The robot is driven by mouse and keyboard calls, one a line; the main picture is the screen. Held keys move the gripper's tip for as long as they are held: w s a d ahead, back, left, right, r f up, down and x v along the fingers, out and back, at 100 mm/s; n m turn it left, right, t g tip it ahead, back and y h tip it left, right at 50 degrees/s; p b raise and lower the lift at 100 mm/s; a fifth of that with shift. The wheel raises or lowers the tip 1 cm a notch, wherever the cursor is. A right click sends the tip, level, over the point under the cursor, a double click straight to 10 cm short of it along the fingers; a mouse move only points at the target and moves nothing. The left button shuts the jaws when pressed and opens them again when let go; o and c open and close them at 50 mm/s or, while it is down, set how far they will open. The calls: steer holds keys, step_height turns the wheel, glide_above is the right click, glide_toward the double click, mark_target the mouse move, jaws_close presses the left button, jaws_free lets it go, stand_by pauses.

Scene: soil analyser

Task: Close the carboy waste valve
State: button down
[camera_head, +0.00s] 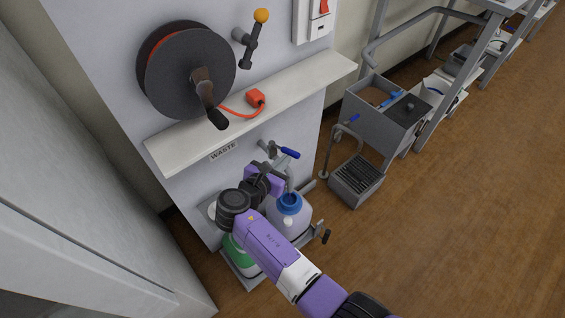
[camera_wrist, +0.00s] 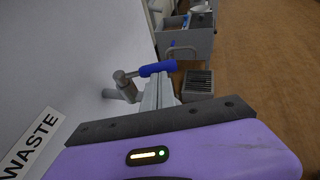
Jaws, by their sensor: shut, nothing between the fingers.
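The waste valve (camera_head: 270,148) sits on the white panel below the shelf, beside the WASTE label (camera_head: 223,151). Its blue handle (camera_head: 290,153) points out to the right. The handle also shows in the wrist view (camera_wrist: 158,68), across the far end of my fingers. The carboy (camera_head: 289,221), pale with a blue cap, stands below the valve, partly hidden by my arm. My gripper (camera_wrist: 162,84) is shut and empty, its tips close to the handle. I cannot tell whether they touch it. In the head view my wrist hides part of the area under the valve.
A white shelf (camera_head: 290,96) juts out above the valve, with a hose reel (camera_head: 185,70) over it. A green container (camera_head: 236,249) stands left of the carboy. A grey sink (camera_head: 378,122) and a floor grate (camera_head: 358,181) are to the right. Open floor lies at right.

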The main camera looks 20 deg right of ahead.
mark_target(294, 154)
steer(key=d+n+t+y+p, duration=0.1)
steer(key=p, duration=0.2)
steer(key=d+n+t+y+p, duration=0.1)
steer(key=n+p, duration=0.1)
steer(key=p, duration=0.1)
steer(key=shift+w+d+r+t+y+p, duration=0.15)
steer(key=shift+d+r+t+y+p, duration=0.15)
steer(key=shift+r+y+p, duration=0.1)
steer(key=shift+w+d+f+n+t+y+p, duration=0.15)
steer(key=shift+d+n+t+y+p, duration=0.15)
steer(key=shift+n+y+p, duration=0.15)
steer(key=shift+w+d+r+n+t+y+p, duration=0.1)
steer(key=shift+d+n+t+y+p, duration=0.1)
steer(key=shift+n+t+y+p, duration=0.25)
steer(key=n+y+p, duration=0.1)
steer(key=w+d+n+t+y, duration=0.1)
steer(key=shift+d+f+n+y+p, duration=0.2)
steer(key=shift+f+n+y+p, duration=0.1)
steer(key=shift+p, duration=0.1)
steer(key=shift+n+y, duration=0.3)
steer(key=shift+y, duration=0.1)
steer(key=shift+w+d, duration=0.3)
steer(key=shift+w, duration=0.4)
steer(key=shift+w+d, duration=0.35)
steer(key=shift+w, duration=0.3)
steer(key=shift+w+d, duration=0.3)
steer(key=shift+w, duration=0.4)
steer(key=shift+s+f, duration=0.1)
